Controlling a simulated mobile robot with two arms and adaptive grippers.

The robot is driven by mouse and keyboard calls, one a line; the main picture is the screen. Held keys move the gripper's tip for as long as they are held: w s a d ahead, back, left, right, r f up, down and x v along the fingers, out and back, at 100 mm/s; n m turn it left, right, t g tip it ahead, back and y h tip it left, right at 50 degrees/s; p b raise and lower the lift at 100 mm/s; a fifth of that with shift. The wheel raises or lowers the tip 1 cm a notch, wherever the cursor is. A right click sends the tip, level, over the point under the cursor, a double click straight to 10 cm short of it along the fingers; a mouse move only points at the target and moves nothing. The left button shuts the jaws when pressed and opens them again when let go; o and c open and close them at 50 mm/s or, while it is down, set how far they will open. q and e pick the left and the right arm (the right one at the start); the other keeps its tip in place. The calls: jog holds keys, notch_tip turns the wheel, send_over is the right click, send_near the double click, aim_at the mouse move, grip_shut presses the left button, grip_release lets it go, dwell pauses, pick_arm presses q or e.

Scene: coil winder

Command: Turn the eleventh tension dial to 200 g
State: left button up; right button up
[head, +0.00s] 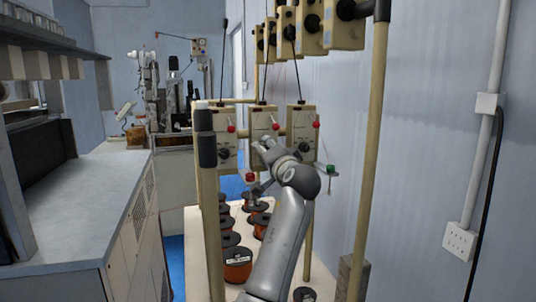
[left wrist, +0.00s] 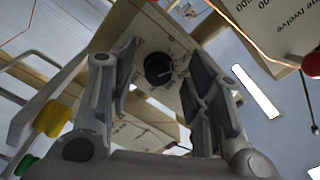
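Three cream tension boxes hang in a row in the head view. The middle box (head: 264,118) has my left gripper (head: 264,148) in front of its lower face, which hides its dial there. In the left wrist view, a black round dial (left wrist: 158,69) with a pale pointer mark sits on a cream box face between the fingers of my left gripper (left wrist: 160,60). The fingers are open, apart on both sides of the dial. A neighbouring box (left wrist: 265,25) at the right reads "twelve". The dial's scale is too small to read. My right gripper is not in view.
The left box (head: 222,135) and right box (head: 303,125) flank the middle one closely. Thin wires and red knobs are near the gripper. Upright posts (head: 374,130) frame the rack. Several wire spools (head: 238,264) stand below. A grey-topped cabinet (head: 80,205) is at the left.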

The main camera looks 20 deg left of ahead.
pick_arm(q)
jog(key=v, duration=0.7)
jog(key=shift+s+d, duration=0.15)
jog(key=shift+s, duration=0.05)
jog(key=shift+o, duration=0.2)
